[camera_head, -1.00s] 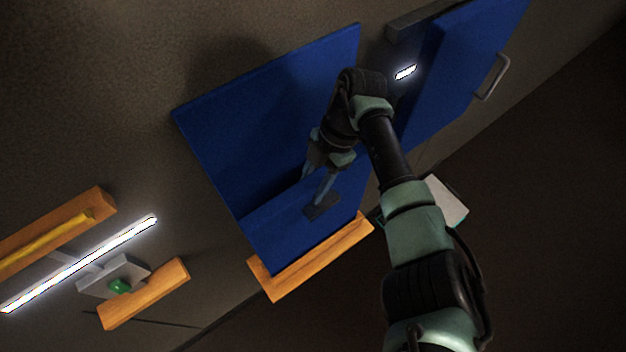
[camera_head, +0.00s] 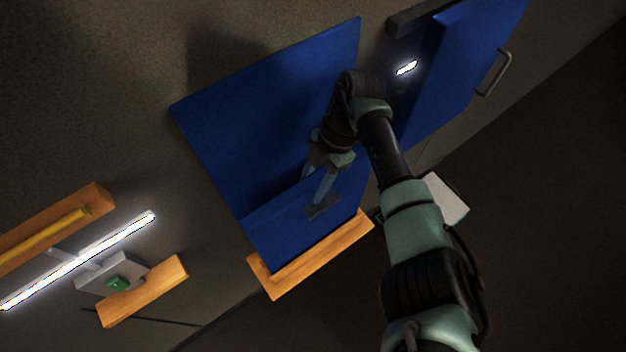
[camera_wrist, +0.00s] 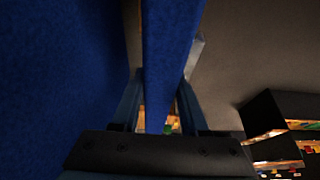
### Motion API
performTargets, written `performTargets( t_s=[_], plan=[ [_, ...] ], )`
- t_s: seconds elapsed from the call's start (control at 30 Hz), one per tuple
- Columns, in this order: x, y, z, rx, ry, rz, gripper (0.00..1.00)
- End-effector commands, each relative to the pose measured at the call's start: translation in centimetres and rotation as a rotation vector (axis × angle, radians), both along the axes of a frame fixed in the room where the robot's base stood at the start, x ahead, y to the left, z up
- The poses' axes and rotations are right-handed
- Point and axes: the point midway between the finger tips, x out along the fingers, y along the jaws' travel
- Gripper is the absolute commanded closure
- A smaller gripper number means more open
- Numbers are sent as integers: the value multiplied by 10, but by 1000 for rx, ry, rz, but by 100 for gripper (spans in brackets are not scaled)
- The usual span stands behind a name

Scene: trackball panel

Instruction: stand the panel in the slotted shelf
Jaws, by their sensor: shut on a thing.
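My gripper (camera_head: 322,200) is shut on a blue panel (camera_head: 285,235), with one finger's dark pad flat against its face in the head view. In the wrist view the panel (camera_wrist: 168,60) runs edge-on between the two fingers (camera_wrist: 162,100). A larger blue board (camera_head: 260,105) stands behind it in the head view, and a wide blue face (camera_wrist: 60,70) fills the left of the wrist view. An orange wooden ledge (camera_head: 315,259) lies along the held panel's lower edge; I cannot tell whether they touch. I cannot make out slots in it.
A blue door (camera_head: 465,70) with a metal handle (camera_head: 493,73) is at the upper right. A bright light bar (camera_head: 80,260), wooden pieces (camera_head: 143,292) and a grey block with a green knob (camera_head: 118,284) are at the lower left. Dark shelving (camera_wrist: 275,120) shows in the wrist view.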

Motion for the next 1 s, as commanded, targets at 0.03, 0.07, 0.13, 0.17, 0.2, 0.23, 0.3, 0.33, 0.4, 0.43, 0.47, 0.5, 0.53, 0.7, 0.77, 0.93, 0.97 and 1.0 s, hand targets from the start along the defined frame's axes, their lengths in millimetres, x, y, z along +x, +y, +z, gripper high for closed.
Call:
performTargets(
  t_s=[0.03,0.07,0.13,0.17,0.2,0.23,0.3,0.33,0.4,0.43,0.47,0.5,0.53,0.7,0.77,0.93,0.97,1.0],
  plan=[
    [1,0,0,1,-2,0,100],
    [1,0,0,1,-1,1,100],
    [1,0,-1,1,-1,1,100],
    [1,0,-2,1,-1,1,100],
    [1,0,-2,1,-1,1,100],
    [1,0,-3,1,-1,1,100],
    [1,0,-4,1,-1,1,100],
    [1,0,-4,1,-1,1,100],
    [1,0,-5,1,-1,1,100],
    [1,0,-5,1,-1,1,100],
    [1,0,-6,1,-1,1,100],
    [1,0,-6,1,-1,1,100],
    [1,0,-7,1,-1,1,100],
    [1,0,-8,1,-1,1,48],
    [1,0,-8,1,-1,1,37],
    [0,0,-9,0,0,1,21],
    [0,0,-9,0,0,1,21],
    [0,0,-9,0,0,1,21]
  ],
)
